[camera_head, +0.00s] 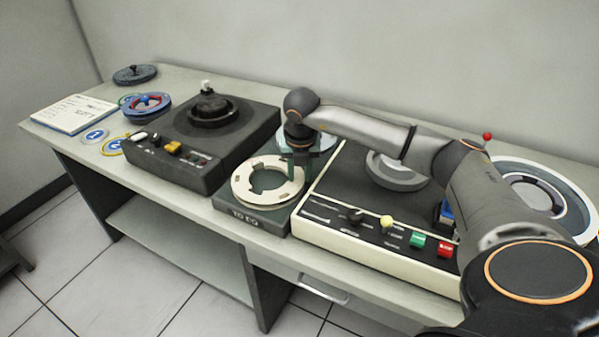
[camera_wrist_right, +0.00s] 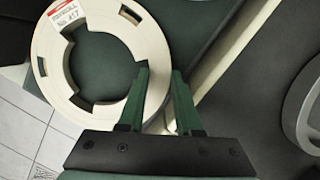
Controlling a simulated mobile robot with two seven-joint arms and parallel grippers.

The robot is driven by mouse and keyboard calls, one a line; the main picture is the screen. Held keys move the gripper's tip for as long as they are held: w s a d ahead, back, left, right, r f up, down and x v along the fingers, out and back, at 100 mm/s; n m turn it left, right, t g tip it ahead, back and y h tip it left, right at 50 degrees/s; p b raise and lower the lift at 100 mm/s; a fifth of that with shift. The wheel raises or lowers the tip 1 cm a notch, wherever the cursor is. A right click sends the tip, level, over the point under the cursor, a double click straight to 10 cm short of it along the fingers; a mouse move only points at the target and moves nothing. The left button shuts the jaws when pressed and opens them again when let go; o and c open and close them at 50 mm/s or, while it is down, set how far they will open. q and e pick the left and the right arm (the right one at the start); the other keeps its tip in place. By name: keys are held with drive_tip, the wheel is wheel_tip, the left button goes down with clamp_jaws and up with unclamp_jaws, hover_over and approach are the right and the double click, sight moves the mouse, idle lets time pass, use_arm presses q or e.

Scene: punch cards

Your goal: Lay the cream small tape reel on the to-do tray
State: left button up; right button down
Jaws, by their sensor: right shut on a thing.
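The cream small tape reel (camera_head: 243,190) is a flat ring with an open centre, lying level over the dark green to-do tray (camera_head: 246,218). I cannot tell whether it touches the tray floor or hangs just above it. In the right wrist view the reel (camera_wrist_right: 47,55) shows a red and white label, with the green tray (camera_wrist_right: 195,25) beneath. My right gripper (camera_head: 295,169) reaches in from the right and is at the reel's far right rim. In the wrist view its green fingers (camera_wrist_right: 162,78) are shut on that rim. My left gripper is not in view.
A cream-edged console (camera_head: 320,232) with coloured buttons stands right of the tray. A dark tape machine (camera_head: 172,172) stands left of it. A blue reel (camera_head: 147,103), notebook (camera_head: 75,113), dark reel (camera_head: 135,74) and numbered discs are farther left. The tray is near the desk's front edge.

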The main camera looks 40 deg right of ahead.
drive_tip(key=shift+f, duration=0.1)
drive_tip(key=c, duration=0.5)
unclamp_jaws()
drive_tip(key=c, duration=0.3)
drive_tip(key=shift+c, duration=0.3)
